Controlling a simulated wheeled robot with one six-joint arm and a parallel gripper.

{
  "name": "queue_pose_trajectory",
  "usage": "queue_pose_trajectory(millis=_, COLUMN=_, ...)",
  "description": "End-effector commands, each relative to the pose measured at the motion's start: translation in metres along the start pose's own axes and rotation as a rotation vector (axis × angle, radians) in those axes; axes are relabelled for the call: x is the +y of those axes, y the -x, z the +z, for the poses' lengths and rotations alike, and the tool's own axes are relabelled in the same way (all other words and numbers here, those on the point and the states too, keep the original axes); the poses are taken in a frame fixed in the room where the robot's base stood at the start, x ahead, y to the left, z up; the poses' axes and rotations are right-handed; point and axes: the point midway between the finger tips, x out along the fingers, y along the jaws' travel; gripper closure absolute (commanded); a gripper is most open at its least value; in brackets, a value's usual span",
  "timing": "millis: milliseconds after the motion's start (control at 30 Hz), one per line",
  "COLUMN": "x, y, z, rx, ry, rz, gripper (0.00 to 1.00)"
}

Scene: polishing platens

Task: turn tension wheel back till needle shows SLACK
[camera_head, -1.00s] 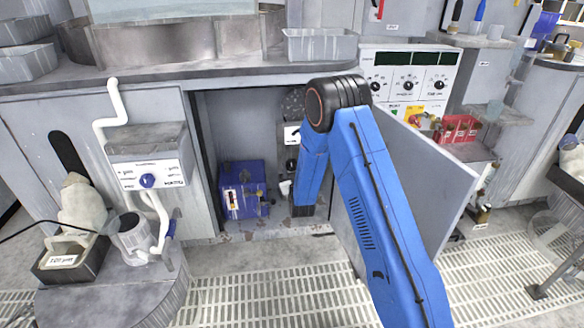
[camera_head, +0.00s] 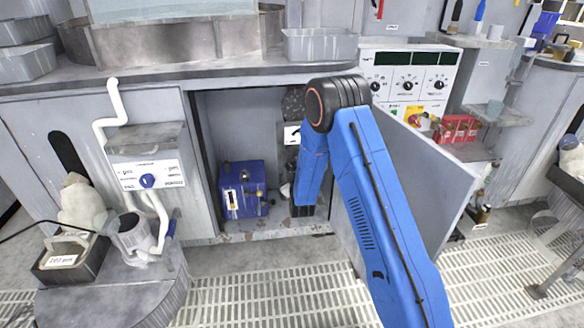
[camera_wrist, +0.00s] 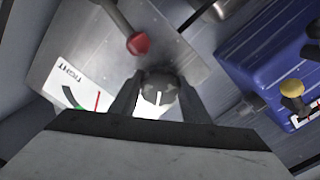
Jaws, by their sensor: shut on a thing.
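My gripper (camera_wrist: 158,98) is shut on a round dark grey knob, the tension wheel (camera_wrist: 160,86), with a white mark on its face. One finger is on each side of it. A white gauge (camera_wrist: 62,78) lies left of the wheel in the wrist view. It shows the word TIGHT, a green band and a red needle standing right of the band. The fingers cover part of the scale, and no SLACK label can be read. In the head view the gauge (camera_head: 291,134) is small inside the open cabinet, and my arm hides the wheel.
A red-knobbed lever (camera_wrist: 138,43) stands close above the wheel in the wrist view. A blue box (camera_head: 242,188) stands on the cabinet floor to the left. The open cabinet door (camera_head: 425,185) is right of my arm. A worktop (camera_head: 240,77) runs above.

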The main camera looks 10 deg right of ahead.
Motion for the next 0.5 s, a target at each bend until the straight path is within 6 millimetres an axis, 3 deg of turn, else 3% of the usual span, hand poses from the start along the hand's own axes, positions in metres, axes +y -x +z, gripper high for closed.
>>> queue_pose_trajectory(millis=133, x=-0.0007, y=0.0006, z=0.0004, rx=-0.001, ry=0.000, rz=-0.002, gripper=0.80)
queue_pose_trajectory(millis=167, x=-0.0007, y=0.0006, z=0.0004, rx=-0.001, ry=0.000, rz=-0.002, gripper=0.50)
queue_pose_trajectory(millis=500, x=-0.0004, y=0.0016, z=0.0002, rx=0.000, ry=-0.001, rz=-0.001, gripper=0.50)
